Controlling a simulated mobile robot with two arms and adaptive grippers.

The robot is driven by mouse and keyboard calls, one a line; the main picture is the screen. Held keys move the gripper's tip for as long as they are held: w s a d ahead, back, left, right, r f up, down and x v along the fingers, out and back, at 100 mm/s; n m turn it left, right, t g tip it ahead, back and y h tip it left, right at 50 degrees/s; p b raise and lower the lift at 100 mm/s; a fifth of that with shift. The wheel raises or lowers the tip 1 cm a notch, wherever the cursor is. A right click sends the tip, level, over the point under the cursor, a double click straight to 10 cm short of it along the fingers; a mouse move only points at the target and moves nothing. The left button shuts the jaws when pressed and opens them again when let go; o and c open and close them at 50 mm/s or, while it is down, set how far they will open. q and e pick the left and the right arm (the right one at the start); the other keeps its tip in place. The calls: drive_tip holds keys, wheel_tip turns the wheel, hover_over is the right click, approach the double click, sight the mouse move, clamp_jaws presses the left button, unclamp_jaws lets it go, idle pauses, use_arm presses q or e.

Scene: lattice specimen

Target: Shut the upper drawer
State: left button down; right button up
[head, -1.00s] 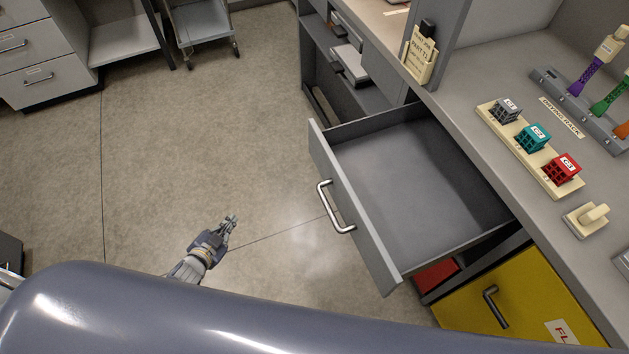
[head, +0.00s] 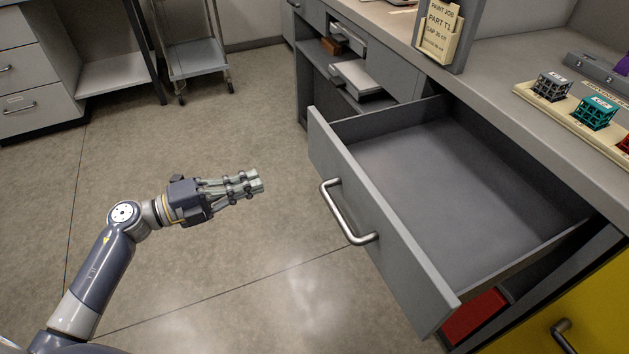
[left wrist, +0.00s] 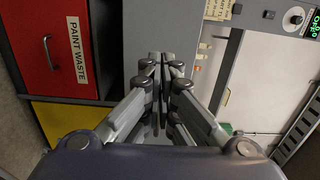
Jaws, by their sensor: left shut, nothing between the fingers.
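The upper drawer (head: 385,225) is grey and pulled well out from the bench at the right of the head view. It is empty inside, and a curved metal handle (head: 345,215) is fixed to its front. My left gripper (head: 260,182) is left of the drawer front in the head view, pointing toward it, with a visible gap to the handle. Its fingers are together with nothing between them. In the left wrist view the closed fingers (left wrist: 162,62) point at a grey surface that I cannot identify surely. My right gripper does not show.
Below the drawer are a red front (head: 474,318), labelled "PAINT WASTE" in the left wrist view (left wrist: 68,45), and a yellow front (head: 590,310). The benchtop holds a card holder (head: 440,30) and a block rack (head: 560,108). Open floor (head: 230,270) lies left of the drawer.

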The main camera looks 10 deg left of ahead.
sight(325, 161)
use_arm(q)
drive_tip(key=x, duration=1.3)
drive_tip(key=shift+s+d, duration=0.1)
drive_tip(key=shift+s, duration=0.1)
drive_tip(key=shift+w+d, duration=0.35)
drive_tip(key=shift+d, duration=0.15)
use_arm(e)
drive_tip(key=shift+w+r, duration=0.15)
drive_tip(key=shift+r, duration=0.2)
